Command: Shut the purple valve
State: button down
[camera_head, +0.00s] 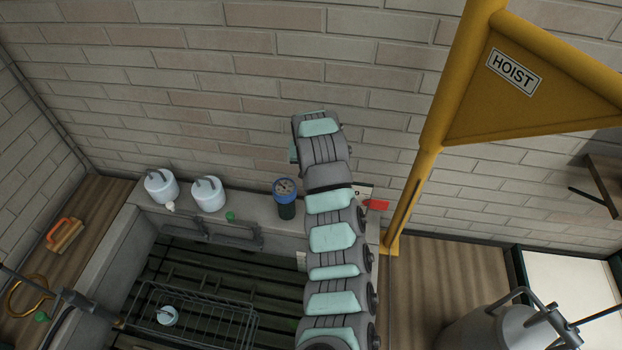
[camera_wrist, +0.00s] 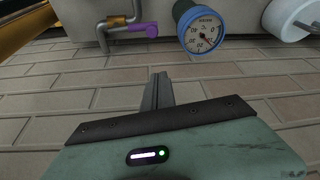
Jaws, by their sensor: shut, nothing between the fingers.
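The purple valve handle (camera_wrist: 140,31) shows at the top of the wrist view. It lies sideways beside a pipe with grey and copper-coloured parts (camera_wrist: 118,22). In the head view I cannot make out the purple valve; my arm covers much of the area right of the gauge, and the gripper fingers are hidden there too.
A blue-rimmed gauge (camera_wrist: 201,29) is close beside the valve; it also stands on the ledge in the head view (camera_head: 285,187). White canisters (camera_head: 161,187) stand left of it. A red piece (camera_head: 376,205) and the yellow hoist post (camera_head: 420,165) are right of my arm. The brick wall is behind.

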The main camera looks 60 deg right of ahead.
notch_tip(320, 180, down, 10)
jog(key=p, duration=0.3)
jog(key=shift+s+a+r, duration=0.15)
jog(key=shift+a+r, duration=0.1)
jog(key=shift+a, duration=0.05)
dwell(0.9)
jog(key=shift+a, duration=0.15)
dwell(0.3)
